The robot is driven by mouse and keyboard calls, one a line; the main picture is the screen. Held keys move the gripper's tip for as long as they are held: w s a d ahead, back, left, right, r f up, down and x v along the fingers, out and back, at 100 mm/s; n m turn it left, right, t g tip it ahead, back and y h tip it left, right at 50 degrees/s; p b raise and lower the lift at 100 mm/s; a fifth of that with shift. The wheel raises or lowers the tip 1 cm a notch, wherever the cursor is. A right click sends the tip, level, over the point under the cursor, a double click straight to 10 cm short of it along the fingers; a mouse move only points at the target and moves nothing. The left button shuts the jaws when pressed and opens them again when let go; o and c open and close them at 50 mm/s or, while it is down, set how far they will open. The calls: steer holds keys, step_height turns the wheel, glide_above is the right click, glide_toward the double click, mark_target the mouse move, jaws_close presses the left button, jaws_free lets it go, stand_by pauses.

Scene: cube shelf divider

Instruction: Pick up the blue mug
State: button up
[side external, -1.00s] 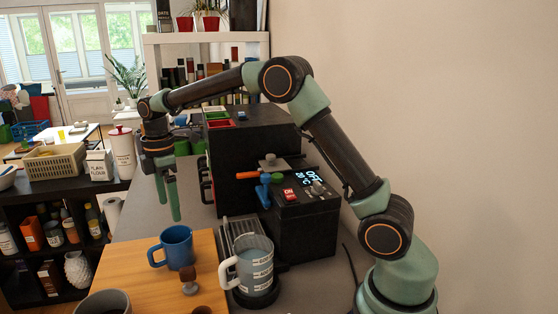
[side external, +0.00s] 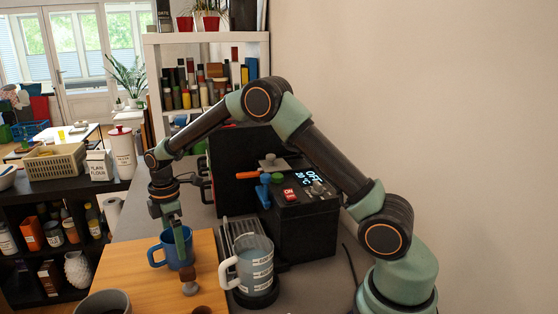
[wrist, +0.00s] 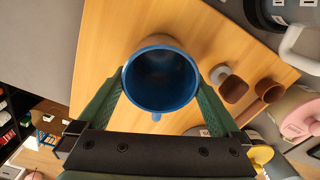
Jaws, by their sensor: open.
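The blue mug (side external: 170,252) stands upright on the wooden board (side external: 135,275), its handle to the left in the side view. In the wrist view the blue mug (wrist: 161,78) shows from above, empty inside, with its handle toward my gripper's palm. My gripper (side external: 181,240) is at the mug, pointing down. One green finger covers part of the mug in the side view. In the wrist view my gripper (wrist: 161,88) is open, with a finger on either side of the mug. Whether the fingers touch it I cannot tell.
A dark cup (side external: 103,303) is at the front left.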

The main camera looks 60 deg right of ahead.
steer(key=c, duration=1.3)
steer(key=shift+r, duration=0.1)
steer(key=shift+r, duration=0.1)
step_height(320, 180, up, 20)
steer(key=shift+f, duration=0.1)
